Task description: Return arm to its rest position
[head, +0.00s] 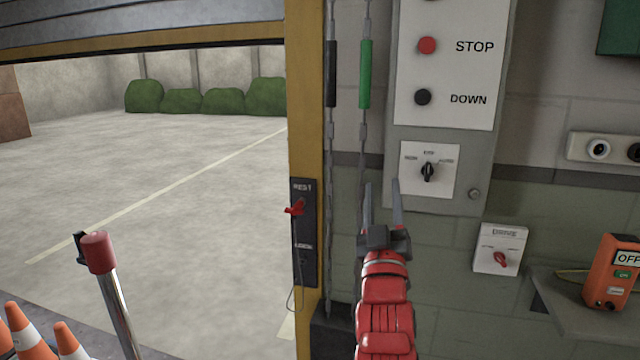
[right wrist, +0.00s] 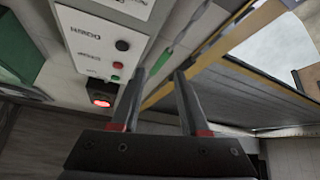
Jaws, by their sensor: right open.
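My right gripper (head: 383,200) is raised in front of the wall, its two fingers pointing up, open with nothing between them. In the head view it is just left of the rotary selector switch (head: 428,171) and below the green chain handle (head: 366,74). The right wrist view shows both fingers (right wrist: 157,100) apart and empty, with the control panel (right wrist: 105,35) to their left. My red right arm (head: 385,315) reaches up from the bottom edge. I cannot tell whether the fingers touch the chain behind them. My left gripper is not in view.
The panel has a red STOP button (head: 428,45) and a black DOWN button (head: 423,97). A small switch box (head: 500,248) and an orange device (head: 612,272) are at the right. A yellow door post (head: 306,130), a red-topped post (head: 99,252) and cones (head: 25,330) are at the left.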

